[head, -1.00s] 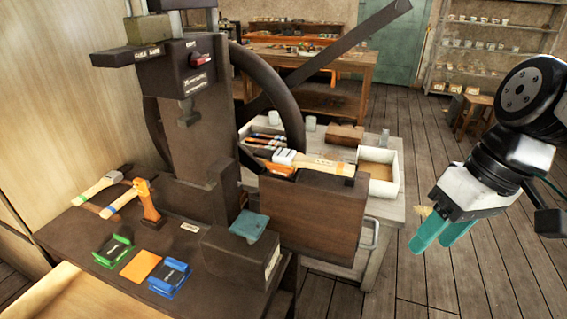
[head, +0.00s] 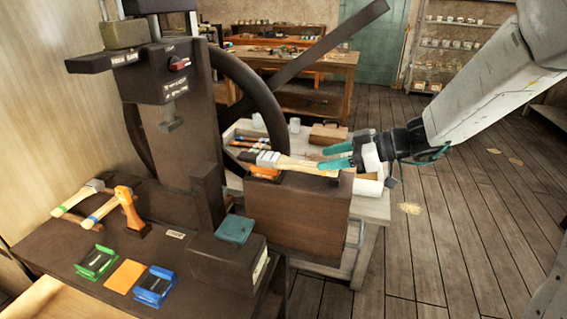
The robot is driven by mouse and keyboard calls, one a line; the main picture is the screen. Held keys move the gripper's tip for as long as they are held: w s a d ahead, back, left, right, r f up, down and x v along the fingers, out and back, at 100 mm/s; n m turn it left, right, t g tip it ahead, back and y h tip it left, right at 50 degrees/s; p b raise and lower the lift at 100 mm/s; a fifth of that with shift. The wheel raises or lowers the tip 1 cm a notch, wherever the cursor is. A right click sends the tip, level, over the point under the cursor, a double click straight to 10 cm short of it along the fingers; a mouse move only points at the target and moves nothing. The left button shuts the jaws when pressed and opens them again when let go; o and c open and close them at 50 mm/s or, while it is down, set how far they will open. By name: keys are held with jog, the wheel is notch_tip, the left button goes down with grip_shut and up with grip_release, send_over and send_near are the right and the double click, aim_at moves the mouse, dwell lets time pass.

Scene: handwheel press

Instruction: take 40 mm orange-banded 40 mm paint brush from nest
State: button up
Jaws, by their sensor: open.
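The paint brush (head: 290,163) has a pale wooden handle and a grey metal ferrule. It lies flat across the top of a dark brown block (head: 295,212), with its handle to the right. An orange piece (head: 264,172), perhaps the nest, shows under its ferrule end. My gripper (head: 321,157) is open, its teal fingers reaching in from the right at the handle's far end. The lower finger overlaps the handle in the picture; whether the handle is between the fingers I cannot tell. An orange band on the brush is not clear.
The dark press with its large handwheel (head: 268,90) stands just left of the brush. Two more pale-handled brushes (head: 76,200) lie at the left by an orange holder (head: 129,208). Green (head: 96,262) and blue (head: 154,287) cradles sit in front. Open floor lies right.

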aim_at(306, 163)
jog(key=x, duration=0.5)
jog(key=shift+s+a+f, duration=0.1)
jog(key=shift+a+f, duration=0.1)
jog(key=c, duration=1.1)
